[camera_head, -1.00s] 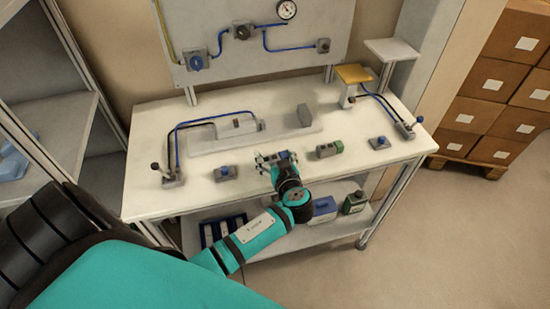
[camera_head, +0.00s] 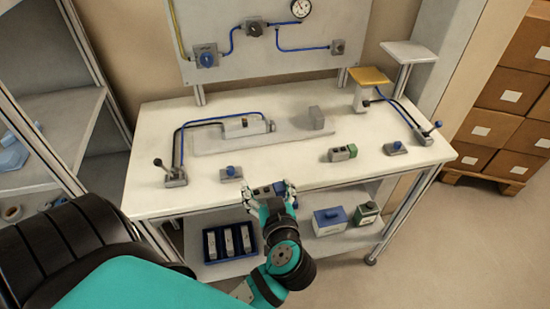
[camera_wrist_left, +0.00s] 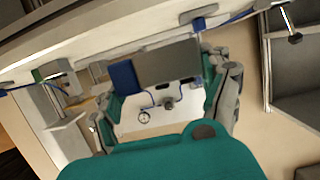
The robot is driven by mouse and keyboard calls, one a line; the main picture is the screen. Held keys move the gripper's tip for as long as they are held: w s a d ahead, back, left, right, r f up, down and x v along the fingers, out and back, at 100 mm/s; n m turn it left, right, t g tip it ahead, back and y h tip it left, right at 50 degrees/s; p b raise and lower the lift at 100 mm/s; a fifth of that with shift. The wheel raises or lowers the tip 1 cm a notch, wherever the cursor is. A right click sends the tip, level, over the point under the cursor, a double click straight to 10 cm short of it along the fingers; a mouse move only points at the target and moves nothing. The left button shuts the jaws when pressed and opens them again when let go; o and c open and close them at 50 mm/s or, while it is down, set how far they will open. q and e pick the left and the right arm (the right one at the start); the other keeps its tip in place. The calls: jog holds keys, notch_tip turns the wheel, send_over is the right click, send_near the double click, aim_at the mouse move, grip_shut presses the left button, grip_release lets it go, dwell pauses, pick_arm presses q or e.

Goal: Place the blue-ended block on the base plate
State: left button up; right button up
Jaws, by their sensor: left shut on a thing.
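The blue-ended block, grey with a blue end, is between the fingers of my left gripper (camera_head: 270,190), at the table's front edge in the head view. In the left wrist view the grey body (camera_wrist_left: 168,64) and blue end (camera_wrist_left: 123,77) show clearly between the fingers of my left gripper (camera_wrist_left: 165,85), which is shut on it. The fingers hide part of the block in the head view. The pale base plate (camera_head: 285,138) lies farther back on the table, with a grey upright block (camera_head: 316,118) on its right part. My right gripper is not in view.
A lever unit (camera_head: 174,177) stands at the left. The tabletop (camera_head: 300,165) between gripper and plate looks clear.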

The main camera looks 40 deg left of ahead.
pick_arm(q)
jog(key=shift+s+d+r, duration=0.1)
jog(key=shift+s+d, duration=0.15)
jog(key=shift+s, duration=0.45)
jog(key=w+d+r+m+t+h, duration=0.5)
jog(key=w+d+r+m+h, duration=0.2)
jog(key=m+h, duration=0.3)
jog(key=shift+w+d+h, duration=0.5)
jog(key=shift+d, duration=0.2)
jog(key=shift+f, duration=0.15)
jog(key=s+a+f+n+g+y, duration=0.1)
jog(key=s+a+f+n+y, duration=0.1)
jog(key=n+y, duration=0.1)
jog(key=s+a+f+n+g+y, duration=0.2)
jog(key=s+a+n+y, duration=0.1)
jog(key=y, duration=0.1)
jog(key=s+a+f+n+g+y, duration=0.2)
jog(key=s+a+n+y, duration=0.1)
jog(key=n+y, duration=0.1)
jog(key=shift+a+f, duration=0.2)
jog(key=shift+f, duration=0.15)
